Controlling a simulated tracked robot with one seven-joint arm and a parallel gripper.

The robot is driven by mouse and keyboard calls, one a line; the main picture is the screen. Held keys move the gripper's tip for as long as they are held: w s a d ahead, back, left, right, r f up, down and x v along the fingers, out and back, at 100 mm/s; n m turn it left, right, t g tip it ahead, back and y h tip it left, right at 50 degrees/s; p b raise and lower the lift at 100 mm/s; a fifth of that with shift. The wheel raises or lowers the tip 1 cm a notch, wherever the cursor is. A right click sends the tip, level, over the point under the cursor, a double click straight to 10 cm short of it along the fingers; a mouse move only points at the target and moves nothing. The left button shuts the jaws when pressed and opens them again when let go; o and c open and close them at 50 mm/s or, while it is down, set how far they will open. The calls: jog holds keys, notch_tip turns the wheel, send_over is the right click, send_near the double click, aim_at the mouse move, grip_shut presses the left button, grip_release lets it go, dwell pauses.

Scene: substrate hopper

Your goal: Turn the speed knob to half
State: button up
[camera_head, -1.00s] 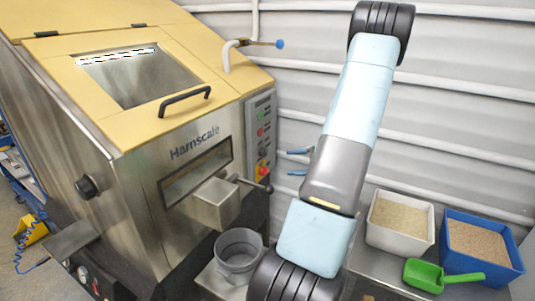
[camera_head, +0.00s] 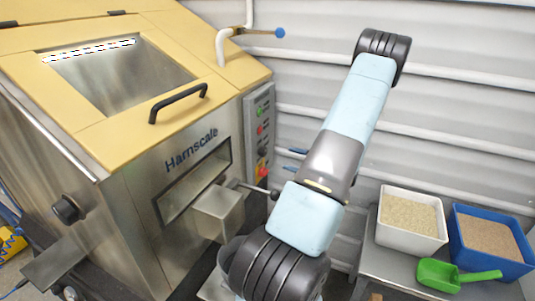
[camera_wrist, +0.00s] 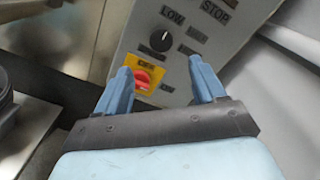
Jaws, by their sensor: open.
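The black speed knob (camera_wrist: 160,41) sits on the grey control panel (camera_wrist: 184,62) in the wrist view, with a white pointer line near its top and a "LOW" label above it to the right. A red rotary switch (camera_wrist: 143,79) on a yellow plate is just below the knob. My gripper (camera_wrist: 160,75) is open and empty, its two blue fingers apart below the knob and not touching it. In the head view the panel (camera_head: 258,130) is on the hopper machine's right side; my fingertips (camera_head: 291,160) show beside it, partly behind my arm.
The Harnscale hopper (camera_head: 120,180) stands at left, with a lid handle (camera_head: 179,101) and a lever with a dark ball end (camera_head: 274,195) below the panel. A white bin (camera_head: 410,230), blue bin (camera_head: 495,245) and green scoop (camera_head: 455,275) are at right.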

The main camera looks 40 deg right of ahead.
aim_at(266, 153)
jog(key=x, duration=1)
jog(key=shift+w+r, duration=0.1)
jog(key=shift+w, duration=0.1)
jog(key=shift+c, duration=0.2)
jog(key=c, duration=1)
jog(key=shift+m, duration=0.4)
jog(key=m, duration=0.3)
jog(key=shift+m, duration=2.5)
